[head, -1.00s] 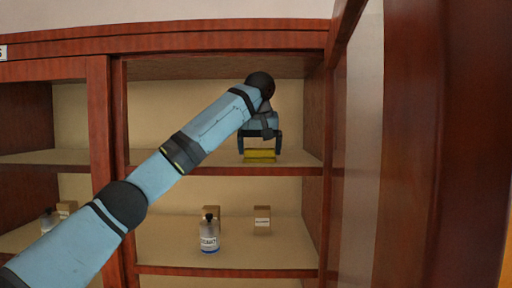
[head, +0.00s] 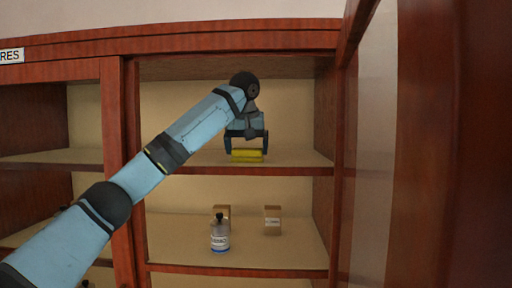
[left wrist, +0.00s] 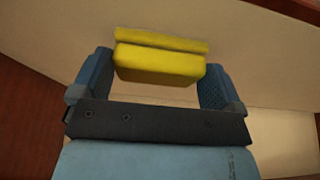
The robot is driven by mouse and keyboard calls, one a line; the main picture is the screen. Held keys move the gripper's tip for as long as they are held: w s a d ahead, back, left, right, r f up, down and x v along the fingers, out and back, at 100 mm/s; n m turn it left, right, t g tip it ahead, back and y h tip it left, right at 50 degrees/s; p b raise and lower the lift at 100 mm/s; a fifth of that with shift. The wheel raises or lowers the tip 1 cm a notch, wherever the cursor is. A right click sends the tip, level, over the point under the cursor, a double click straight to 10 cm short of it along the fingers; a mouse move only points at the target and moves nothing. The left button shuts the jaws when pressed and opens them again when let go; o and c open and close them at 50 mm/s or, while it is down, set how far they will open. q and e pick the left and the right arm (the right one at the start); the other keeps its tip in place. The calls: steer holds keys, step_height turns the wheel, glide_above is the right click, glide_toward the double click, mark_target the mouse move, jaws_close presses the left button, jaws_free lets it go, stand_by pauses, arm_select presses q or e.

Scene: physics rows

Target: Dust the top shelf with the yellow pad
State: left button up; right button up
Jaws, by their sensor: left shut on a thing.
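My left gripper (head: 247,147) is shut on the yellow pad (head: 247,156) at the top shelf (head: 295,160). The pad also shows in the left wrist view (left wrist: 160,64), between the two blue fingers (left wrist: 158,80). The pad is low, at or just above the shelf board; I cannot tell for sure whether it touches. The top shelf is otherwise bare where it shows. My arm hides part of its left side. My right gripper is not in view.
A labelled bottle (head: 220,236) and two small brown boxes, one at the right (head: 272,220) and one behind the bottle (head: 222,210), stand on the shelf below. A wooden upright (head: 123,200) borders the left. An open door (head: 400,150) stands at the right.

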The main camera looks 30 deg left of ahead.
arm_select(q)
steer(key=shift+s+a, duration=0.45)
steer(key=shift+a, duration=0.45)
steer(key=shift+s+a, duration=0.5)
steer(key=shift+a, duration=0.45)
steer(key=shift+s+a, duration=0.45)
steer(key=shift+a, duration=0.45)
steer(key=shift+s+a, duration=0.65)
steer(key=shift+a, duration=0.45)
steer(key=shift+s+a, duration=0.6)
steer(key=shift+a, duration=0.55)
steer(key=shift+s+a, duration=0.65)
steer(key=shift+a, duration=0.45)
steer(key=shift+w+a, duration=0.3)
steer(key=shift+w, duration=0.35)
steer(key=shift+w+a, duration=0.3)
steer(key=shift+w, duration=0.35)
steer(key=shift+w+d, duration=1.6)
steer(key=shift+d, duration=1.3)
steer(key=shift+w+d, duration=1.65)
steer(key=shift+d, duration=1.3)
steer(key=shift+w+d, duration=1.6)
steer(key=shift+d, duration=1.3)
steer(key=shift+s+a, duration=1)
steer(key=shift+a, duration=0.8)
steer(key=shift+s+a, duration=1)
steer(key=shift+a, duration=0.8)
steer(key=shift+s+a, duration=1)
steer(key=shift+a, duration=0.8)
